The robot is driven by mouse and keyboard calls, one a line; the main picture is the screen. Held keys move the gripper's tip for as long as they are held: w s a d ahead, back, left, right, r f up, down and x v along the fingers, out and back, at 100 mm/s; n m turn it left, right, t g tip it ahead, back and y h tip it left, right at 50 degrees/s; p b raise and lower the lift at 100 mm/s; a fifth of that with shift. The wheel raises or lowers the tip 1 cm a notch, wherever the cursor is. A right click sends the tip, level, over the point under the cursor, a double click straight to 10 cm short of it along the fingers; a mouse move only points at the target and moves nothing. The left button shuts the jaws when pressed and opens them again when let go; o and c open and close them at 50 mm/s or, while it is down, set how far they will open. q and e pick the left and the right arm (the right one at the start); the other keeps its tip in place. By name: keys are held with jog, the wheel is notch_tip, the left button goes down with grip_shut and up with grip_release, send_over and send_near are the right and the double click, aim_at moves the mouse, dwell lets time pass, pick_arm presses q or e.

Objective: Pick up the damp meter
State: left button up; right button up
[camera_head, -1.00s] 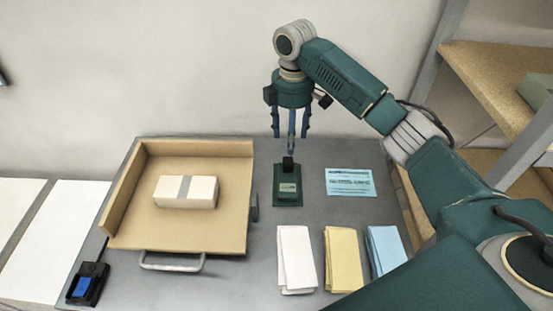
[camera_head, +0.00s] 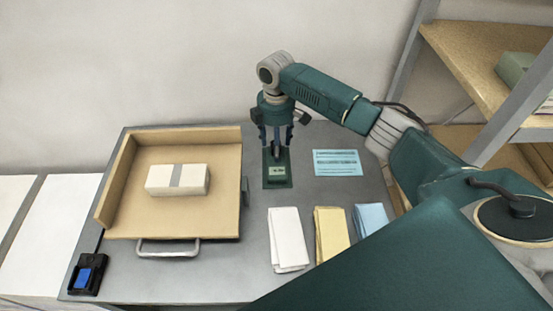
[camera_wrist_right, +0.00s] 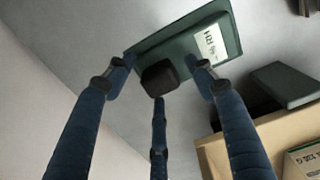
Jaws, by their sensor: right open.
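The damp meter appears to be the dark green device with a pale label (camera_head: 277,170) on the grey table, right of the tan tray. A black block stands up at its far end. In the right wrist view the device (camera_wrist_right: 180,48) shows its label and the black block. My right gripper (camera_head: 276,152) points straight down over the block end, its blue fingers open. In the right wrist view its fingers (camera_wrist_right: 160,82) are spread around the black block, with no clear contact. My left gripper is not in view.
The tan tray (camera_head: 125,222) holds a white banded bundle (camera_head: 178,180). A blue printed card (camera_head: 337,163) lies right of the device. White (camera_head: 287,240), yellow (camera_head: 331,238) and blue (camera_head: 370,219) folded cloths lie in front. A blue ink pad (camera_head: 88,275) sits front left. Shelves (camera_head: 490,60) stand at right.

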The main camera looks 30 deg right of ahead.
grip_shut()
jog(key=shift+r, duration=0.1)
